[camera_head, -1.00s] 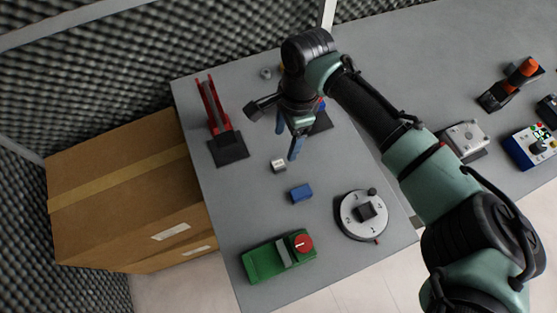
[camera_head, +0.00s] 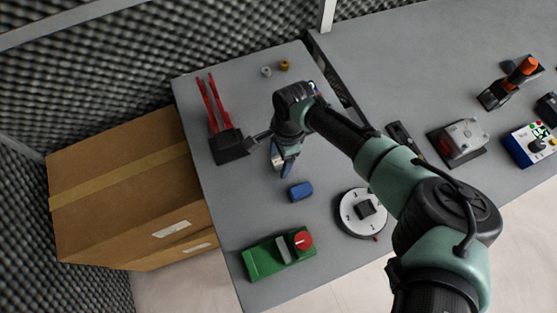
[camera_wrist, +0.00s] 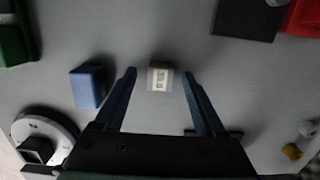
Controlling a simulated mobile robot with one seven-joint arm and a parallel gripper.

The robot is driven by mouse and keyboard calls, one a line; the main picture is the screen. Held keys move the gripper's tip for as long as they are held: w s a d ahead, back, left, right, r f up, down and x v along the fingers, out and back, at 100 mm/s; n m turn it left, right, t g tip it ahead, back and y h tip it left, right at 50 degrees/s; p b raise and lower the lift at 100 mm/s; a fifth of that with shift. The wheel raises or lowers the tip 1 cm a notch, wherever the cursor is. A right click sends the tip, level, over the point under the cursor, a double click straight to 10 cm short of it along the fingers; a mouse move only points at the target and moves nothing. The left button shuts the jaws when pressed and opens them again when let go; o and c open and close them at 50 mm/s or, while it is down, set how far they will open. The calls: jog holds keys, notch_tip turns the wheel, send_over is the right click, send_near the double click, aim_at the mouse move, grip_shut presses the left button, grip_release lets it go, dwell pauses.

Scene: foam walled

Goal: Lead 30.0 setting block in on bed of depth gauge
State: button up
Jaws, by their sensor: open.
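The setting block (camera_wrist: 160,78) is a small pale block with a dark printed label that looks like 30.0, lying on the grey table. In the wrist view it sits between the fingertips of my gripper (camera_wrist: 159,90), with a gap on each side. My gripper is open and empty. In the head view my gripper (camera_head: 283,166) is low over the block, which is mostly hidden by the fingers. A green base with a grey upright part and a red dial (camera_head: 280,254), at the table's front, may be the depth gauge; I cannot tell for certain.
A blue block (camera_head: 301,191) lies close to my gripper. A round white dial plate (camera_head: 361,214) stands front right. A black base with red uprights (camera_head: 228,146) is at the left. Small grey and brass pieces (camera_head: 285,65) lie at the back.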

grip_shut()
dwell(0.4)
